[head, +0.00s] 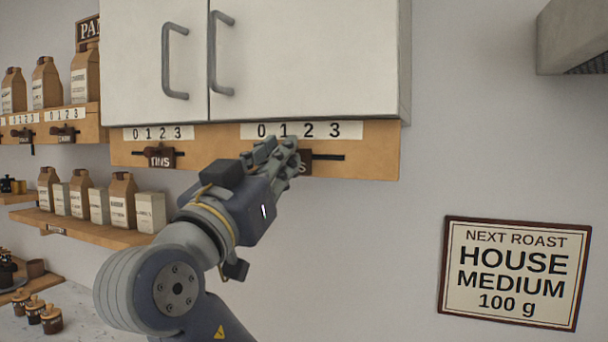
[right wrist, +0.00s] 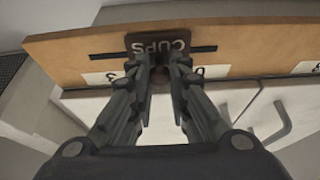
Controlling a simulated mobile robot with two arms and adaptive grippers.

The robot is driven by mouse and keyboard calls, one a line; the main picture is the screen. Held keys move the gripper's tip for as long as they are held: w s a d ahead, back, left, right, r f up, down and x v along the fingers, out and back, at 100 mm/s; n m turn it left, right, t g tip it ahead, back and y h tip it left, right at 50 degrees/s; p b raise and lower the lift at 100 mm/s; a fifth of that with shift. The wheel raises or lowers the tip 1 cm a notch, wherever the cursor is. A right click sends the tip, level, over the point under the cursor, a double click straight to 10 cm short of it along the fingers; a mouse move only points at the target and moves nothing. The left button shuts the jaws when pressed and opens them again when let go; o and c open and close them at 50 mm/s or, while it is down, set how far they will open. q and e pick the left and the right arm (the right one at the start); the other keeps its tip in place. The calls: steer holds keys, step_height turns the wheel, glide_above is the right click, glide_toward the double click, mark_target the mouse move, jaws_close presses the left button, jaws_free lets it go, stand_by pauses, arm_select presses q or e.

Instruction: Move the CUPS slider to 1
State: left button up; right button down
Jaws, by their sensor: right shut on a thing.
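The CUPS slider (head: 305,168) is a dark brown plate on a slot in the wooden rail under the white cabinet. My right gripper (head: 283,150) is at the plate and hides its left part. In the right wrist view the CUPS plate (right wrist: 158,42) appears upside down, and the fingers of my right gripper (right wrist: 161,80) are shut on its round knob (right wrist: 160,75). The white scale (head: 350,130) above it reads 0 1 2 3. The plate seems to be around 1 to 2; the gripper hides its exact position. My left gripper is not in view.
The TINS slider (head: 160,157) sits left on the same rail (head: 370,165). The cabinet (head: 320,60) with its two handles is just above. Shelves with bags and boxes (head: 122,198) are at left. A roast sign (head: 515,272) hangs at right. The wall below the rail is clear.

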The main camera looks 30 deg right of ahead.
steer(key=shift+w+a+r, duration=0.1)
steer(key=shift+w+a, duration=0.3)
steer(key=shift+w, duration=0.1)
steer(key=c, duration=1.5)
jaws_free()
steer(key=v, duration=1.2)
